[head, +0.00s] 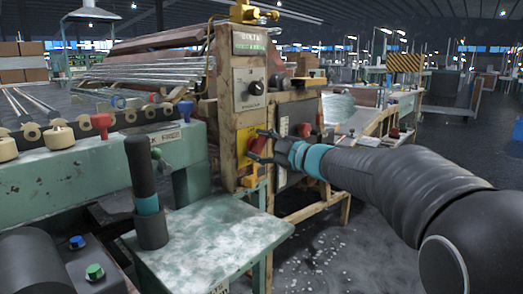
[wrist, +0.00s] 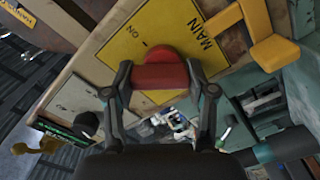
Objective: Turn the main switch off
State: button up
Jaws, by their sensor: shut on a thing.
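The main switch is a red handle (wrist: 160,74) on a yellow plate (wrist: 128,24) marked "MAIN" and "ON" in the wrist view. The red handle (head: 259,144) also shows on the front of the tan machine cabinet in the head view, partly behind my fingers. My gripper (wrist: 161,88) has one finger on each side of the red handle and is shut on it. In the head view my gripper (head: 263,147) reaches in from the right to the cabinet front. The handle's exact angle against the plate's marks is hard to tell.
A yellow bracket (wrist: 268,45) sits beside the plate. A green table (head: 205,245) with a dark upright cylinder (head: 141,170) stands in front at left. Open floor lies at right.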

jog(key=n+b, duration=0.1)
jog(key=n, duration=0.1)
jog(key=n+b, duration=0.1)
jog(key=n, duration=0.1)
jog(key=shift+s+a+f+n, duration=0.1)
jog(key=shift+a+f+n, duration=0.1)
jog(key=shift+n, duration=0.1)
jog(key=shift+n+b, duration=0.75)
jog(key=shift+n, duration=0.75)
jog(key=shift+r, duration=0.1)
jog(key=o, duration=1.2)
jog(key=shift+a, duration=0.1)
jog(key=shift+c, duration=0.2)
jog(key=v, duration=1.2)
